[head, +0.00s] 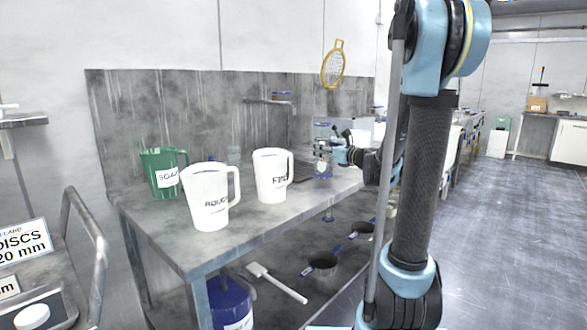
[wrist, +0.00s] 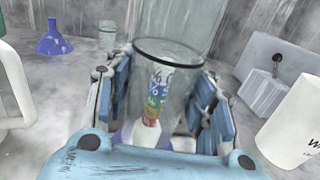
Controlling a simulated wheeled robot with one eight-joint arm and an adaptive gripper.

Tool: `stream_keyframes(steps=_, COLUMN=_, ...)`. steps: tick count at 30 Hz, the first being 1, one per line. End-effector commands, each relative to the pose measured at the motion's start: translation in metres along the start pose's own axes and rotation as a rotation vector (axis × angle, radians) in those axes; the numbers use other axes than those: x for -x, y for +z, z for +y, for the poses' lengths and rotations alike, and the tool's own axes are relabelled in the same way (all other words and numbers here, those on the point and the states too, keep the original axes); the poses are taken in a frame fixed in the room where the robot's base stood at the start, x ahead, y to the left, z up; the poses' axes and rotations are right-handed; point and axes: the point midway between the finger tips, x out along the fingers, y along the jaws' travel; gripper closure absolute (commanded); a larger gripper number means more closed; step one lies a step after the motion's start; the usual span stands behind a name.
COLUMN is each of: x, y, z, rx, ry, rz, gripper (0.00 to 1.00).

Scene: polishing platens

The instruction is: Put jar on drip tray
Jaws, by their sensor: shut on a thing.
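A clear glass jar (wrist: 170,85) with a dark rim and a coloured label stands between the two blue-padded fingers of my gripper (wrist: 165,110) in the wrist view. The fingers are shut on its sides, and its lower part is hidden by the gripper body. In the head view my gripper (head: 338,154) is over the far part of the bench; the jar is too small to make out there. A dark, ribbed surface (head: 303,172) lies on the bench just left of my gripper, partly hidden by a white pitcher; I cannot tell whether it is the drip tray.
White pitchers (head: 207,200) (head: 270,178) and a green pitcher (head: 160,175) stand on the bench (head: 235,232).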

Motion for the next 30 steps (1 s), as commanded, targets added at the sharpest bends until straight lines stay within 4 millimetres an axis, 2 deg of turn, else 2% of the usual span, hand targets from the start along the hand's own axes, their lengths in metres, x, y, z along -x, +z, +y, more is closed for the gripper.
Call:
stream_keyframes(steps=5, x=-0.014, y=0.0, z=0.0, rx=0.0, ry=0.002, rz=0.0, gripper=0.99)
stream_keyframes(steps=15, x=-0.09, y=0.0, z=0.007, rx=-0.001, ry=0.012, rz=0.0, gripper=0.99)
stream_keyframes(steps=21, x=-0.129, y=0.0, z=0.009, rx=-0.001, ry=0.014, rz=0.0, gripper=0.99)
stream_keyframes(steps=25, x=-0.143, y=0.0, z=0.01, rx=0.0, ry=0.013, rz=0.0, gripper=0.99)
stream_keyframes(steps=30, x=-0.15, y=0.001, z=0.01, rx=0.0, ry=0.013, rz=0.0, gripper=0.99)
